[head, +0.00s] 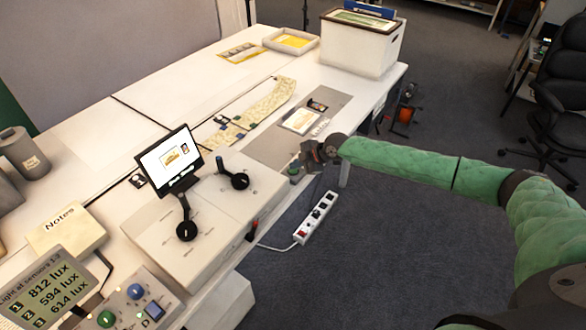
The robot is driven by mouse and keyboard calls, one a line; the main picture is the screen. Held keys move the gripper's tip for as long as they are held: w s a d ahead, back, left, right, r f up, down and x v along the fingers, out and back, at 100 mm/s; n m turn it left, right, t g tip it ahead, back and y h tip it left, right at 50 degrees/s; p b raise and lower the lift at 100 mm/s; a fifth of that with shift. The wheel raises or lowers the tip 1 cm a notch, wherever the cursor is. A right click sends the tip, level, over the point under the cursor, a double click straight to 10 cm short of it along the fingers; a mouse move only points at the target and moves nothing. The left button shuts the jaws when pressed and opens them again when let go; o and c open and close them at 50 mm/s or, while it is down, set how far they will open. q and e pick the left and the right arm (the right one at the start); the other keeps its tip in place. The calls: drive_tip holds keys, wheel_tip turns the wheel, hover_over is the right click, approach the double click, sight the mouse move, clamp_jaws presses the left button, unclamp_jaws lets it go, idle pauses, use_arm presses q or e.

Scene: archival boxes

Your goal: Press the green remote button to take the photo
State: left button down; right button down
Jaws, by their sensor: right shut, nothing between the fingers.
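My right gripper (309,160) reaches in from the right and hangs over the front edge of the white table. It is shut and empty. A small dark unit with a green top (294,170), which looks like the remote button, sits at the table edge just left of the fingertips. The gripper partly covers that spot, and I cannot tell whether it touches the button. A pale document (301,120) lies on the grey mat (268,150), with a small dark card beside it. My left gripper is not in view.
A tablet screen (170,158) and two black knobs stand on white housings left of the gripper. A control box with a green knob (106,318) and a lux display (45,290) are at front left. A white archival box (358,48) stands at the back. A power strip (315,218) is below the edge.

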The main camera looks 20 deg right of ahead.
sight(296, 170)
drive_tip(key=shift+r, duration=0.1)
drive_tip(key=shift+r+p, duration=0.35)
drive_tip(key=shift+r, duration=0.45)
drive_tip(key=shift+r+p, duration=1.15)
drive_tip(key=shift+r, duration=1.4)
